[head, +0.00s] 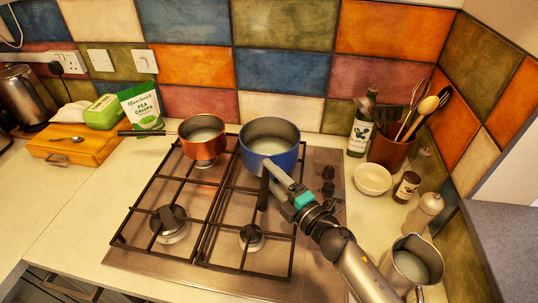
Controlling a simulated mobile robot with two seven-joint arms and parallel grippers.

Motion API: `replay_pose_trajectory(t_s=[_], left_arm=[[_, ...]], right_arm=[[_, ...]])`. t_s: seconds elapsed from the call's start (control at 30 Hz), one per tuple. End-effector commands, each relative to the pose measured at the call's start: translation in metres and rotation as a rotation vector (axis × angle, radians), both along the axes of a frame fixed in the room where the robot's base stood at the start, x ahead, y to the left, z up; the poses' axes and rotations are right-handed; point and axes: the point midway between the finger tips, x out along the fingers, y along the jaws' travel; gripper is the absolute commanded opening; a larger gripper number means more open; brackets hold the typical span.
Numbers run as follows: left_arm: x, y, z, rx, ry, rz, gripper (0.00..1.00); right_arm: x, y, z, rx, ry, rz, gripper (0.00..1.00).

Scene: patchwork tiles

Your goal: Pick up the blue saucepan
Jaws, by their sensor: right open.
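The blue saucepan (284,160) stands on the back right of the hob, upright. Its black handle (263,194) points toward the front of the hob. My right gripper (269,172) comes in from the lower right and is at the handle, close to the pan's wall. It is open; its fingertips overlap the handle in the picture, and I cannot tell if they touch it. My left gripper is not in view.
A copper saucepan (204,148) stands just left of the blue one, its handle pointing left. A white bowl (372,179), a dark bottle (361,128), a utensil pot (390,150) and a metal jug (412,268) stand right of the hob. The front burners are clear.

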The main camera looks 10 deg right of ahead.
Motion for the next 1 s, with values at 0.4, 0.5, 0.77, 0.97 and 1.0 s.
replay_pose_trajectory(t_s=[0.4, 0.5, 0.77, 0.97, 1.0], left_arm=[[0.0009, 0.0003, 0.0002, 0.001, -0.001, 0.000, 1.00], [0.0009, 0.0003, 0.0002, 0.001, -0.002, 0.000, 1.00], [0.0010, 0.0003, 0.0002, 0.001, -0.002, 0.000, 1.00], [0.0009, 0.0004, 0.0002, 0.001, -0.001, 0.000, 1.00], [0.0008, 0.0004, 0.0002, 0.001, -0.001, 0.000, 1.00]], right_arm=[[-0.0005, 0.0000, -0.0001, 0.001, 0.000, 0.000, 0.26], [-0.0005, 0.0000, -0.0002, 0.001, 0.000, 0.000, 0.15], [-0.0006, -0.0001, -0.0004, 0.000, 0.001, 0.000, 0.00], [-0.0006, -0.0001, -0.0004, 0.000, 0.001, 0.000, 0.00], [-0.0006, -0.0001, -0.0004, -0.001, 0.001, 0.000, 0.00]])
